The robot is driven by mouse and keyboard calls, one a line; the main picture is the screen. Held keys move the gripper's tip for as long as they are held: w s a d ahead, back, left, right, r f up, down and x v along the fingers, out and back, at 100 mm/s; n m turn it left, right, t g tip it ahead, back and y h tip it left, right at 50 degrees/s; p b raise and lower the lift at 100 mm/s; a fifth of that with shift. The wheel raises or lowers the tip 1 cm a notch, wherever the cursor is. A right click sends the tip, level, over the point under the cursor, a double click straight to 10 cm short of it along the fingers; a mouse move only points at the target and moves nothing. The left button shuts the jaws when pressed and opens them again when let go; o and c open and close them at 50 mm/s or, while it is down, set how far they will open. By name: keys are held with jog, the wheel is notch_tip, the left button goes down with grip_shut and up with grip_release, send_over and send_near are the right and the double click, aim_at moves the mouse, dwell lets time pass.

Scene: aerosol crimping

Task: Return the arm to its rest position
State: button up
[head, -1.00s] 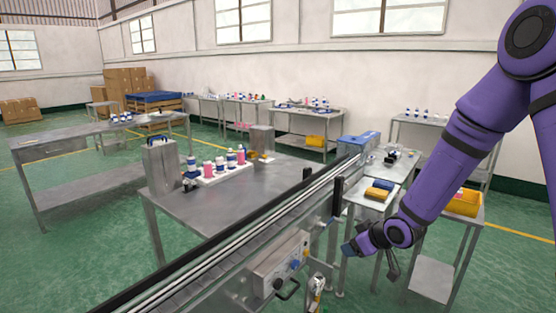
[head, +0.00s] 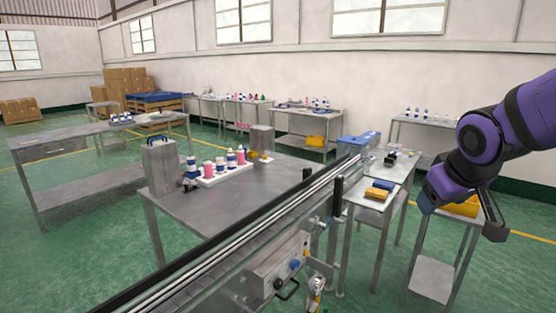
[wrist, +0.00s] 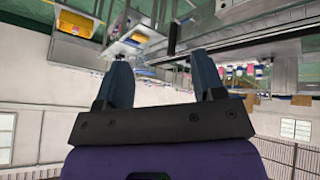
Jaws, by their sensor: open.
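My purple arm (head: 500,130) enters the head view from the right edge and is bent. My gripper (head: 426,203) hangs at its end, in front of the small stand with the yellow bin. In the wrist view my gripper (wrist: 163,75) shows two blue fingers set well apart with nothing between them. The wrist view is upside down, with floor and tables at the top and windows at the bottom.
A conveyor (head: 225,245) runs diagonally across the front. Left of it a steel table (head: 215,203) bears a white tray with several bottles. A yellow bin (head: 462,208) stands behind my gripper. Side tables with blue and yellow items stand right of the conveyor.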

jog(key=s+r+m+g+y, duration=0.1)
jog(key=s+r, duration=0.4)
jog(key=s, duration=1)
jog(key=shift+s+m, duration=0.35)
jog(key=shift+m, duration=0.45)
jog(key=shift+a, duration=0.1)
